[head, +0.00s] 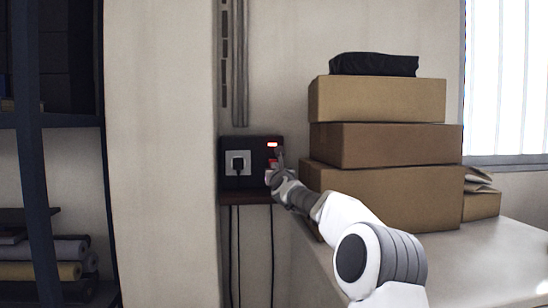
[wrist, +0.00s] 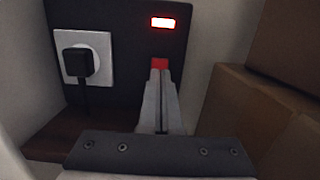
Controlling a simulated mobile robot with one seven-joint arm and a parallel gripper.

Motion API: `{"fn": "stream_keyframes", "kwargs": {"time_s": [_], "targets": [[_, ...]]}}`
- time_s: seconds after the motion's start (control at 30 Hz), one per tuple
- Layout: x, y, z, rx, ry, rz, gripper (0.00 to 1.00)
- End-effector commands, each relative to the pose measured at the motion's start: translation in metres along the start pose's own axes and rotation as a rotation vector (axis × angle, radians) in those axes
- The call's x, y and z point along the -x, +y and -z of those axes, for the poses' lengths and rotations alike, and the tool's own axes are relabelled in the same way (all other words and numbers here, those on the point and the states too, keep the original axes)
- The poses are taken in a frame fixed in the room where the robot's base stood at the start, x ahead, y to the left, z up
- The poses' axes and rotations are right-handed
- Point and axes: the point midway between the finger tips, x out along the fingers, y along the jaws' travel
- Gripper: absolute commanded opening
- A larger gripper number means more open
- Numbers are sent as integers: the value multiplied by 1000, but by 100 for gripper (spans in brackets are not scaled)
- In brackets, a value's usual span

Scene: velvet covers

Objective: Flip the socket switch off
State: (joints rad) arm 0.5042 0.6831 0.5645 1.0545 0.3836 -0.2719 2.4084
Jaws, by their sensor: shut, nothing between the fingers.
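A dark socket panel (head: 256,152) is mounted on the wall left of the boxes. It carries a white socket with a black plug (head: 238,164) in it. A small red indicator (head: 272,144) glows at its upper right, and it also shows lit in the wrist view (wrist: 163,23). A red switch (wrist: 159,63) sits below the light. My gripper (wrist: 159,76) is shut and empty, with its tips right at the lower edge of the switch, partly hiding it. I cannot tell whether they touch. In the head view my gripper (head: 277,160) is in front of the panel's right side.
Stacked cardboard boxes (head: 385,145) stand close to the right of the panel, with a black bag (head: 374,65) on top. A ledge (head: 246,198) runs under the panel, with cables (head: 238,255) hanging below. A dark shelf (head: 30,150) stands at left.

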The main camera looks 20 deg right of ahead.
Motion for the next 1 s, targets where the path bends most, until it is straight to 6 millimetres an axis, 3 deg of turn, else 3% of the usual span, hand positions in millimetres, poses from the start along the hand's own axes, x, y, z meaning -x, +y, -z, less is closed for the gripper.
{"fn": "stream_keyframes", "kwargs": {"time_s": [0.3,1.0], "targets": [[-24,0,-1,-1,0,0,0],[-28,0,-1,0,0,0,0]]}}
